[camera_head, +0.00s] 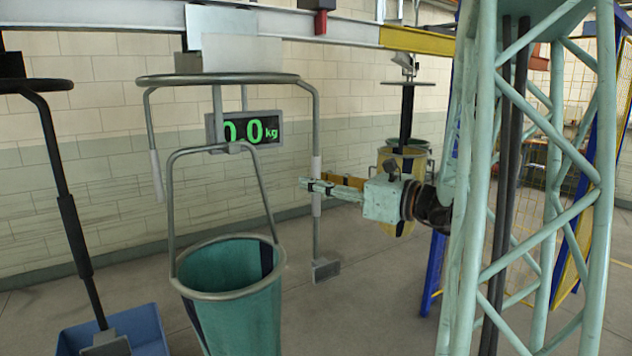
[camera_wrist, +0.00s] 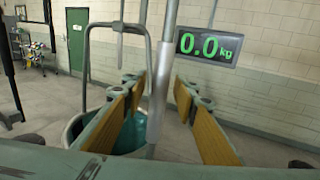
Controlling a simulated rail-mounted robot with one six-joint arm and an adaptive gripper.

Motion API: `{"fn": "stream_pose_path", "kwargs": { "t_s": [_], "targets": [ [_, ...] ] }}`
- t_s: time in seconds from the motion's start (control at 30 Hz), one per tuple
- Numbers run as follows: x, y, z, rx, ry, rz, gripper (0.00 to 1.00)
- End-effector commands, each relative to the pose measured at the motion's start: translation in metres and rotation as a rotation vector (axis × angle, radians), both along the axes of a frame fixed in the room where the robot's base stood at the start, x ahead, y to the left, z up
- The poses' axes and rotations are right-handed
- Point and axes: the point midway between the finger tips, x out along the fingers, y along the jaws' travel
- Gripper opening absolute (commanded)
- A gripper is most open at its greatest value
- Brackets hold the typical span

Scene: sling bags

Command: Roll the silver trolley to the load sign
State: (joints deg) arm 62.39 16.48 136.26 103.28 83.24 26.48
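The silver trolley's pale plate (camera_head: 242,54) is at the overhead rail, above a grey hoop with hanging rods. A pale-sleeved rod (camera_head: 316,206) hangs from the hoop's right side. My gripper (camera_head: 308,184) is at this rod's sleeve. In the wrist view the rod (camera_wrist: 158,95) stands between the two wooden-faced fingers of my gripper (camera_wrist: 159,84), with gaps at both sides, so it looks open around the rod. A teal bag (camera_head: 235,295) with a metal rim hangs below the trolley. I cannot make out which plate is the load sign.
A display (camera_head: 252,129) reads 0.0 kg behind the trolley. The rail (camera_head: 350,29) runs on to the right, with a yellow section (camera_head: 420,39). A yellow bag (camera_head: 400,165) hangs further back. A blue bin (camera_head: 140,330) stands at lower left.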

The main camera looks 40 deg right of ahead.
Motion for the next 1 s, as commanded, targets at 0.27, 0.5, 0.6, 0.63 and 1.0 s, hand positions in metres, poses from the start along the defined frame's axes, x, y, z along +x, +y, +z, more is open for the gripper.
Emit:
{"fn": "stream_pose_path", "kwargs": {
  "t_s": [0.27,0.5,0.6,0.63,1.0],
  "targets": [
    [0.000,0.000,0.000,0.000,0.000,0.000,0.20],
    [0.000,0.000,0.000,0.000,0.000,0.000,0.00],
    [0.000,0.000,0.000,0.000,0.000,0.000,0.00],
    [0.000,0.000,0.000,0.000,0.000,0.000,0.00],
    [-0.002,-0.020,0.000,0.000,0.000,0.003,0.00]
  ]
}}
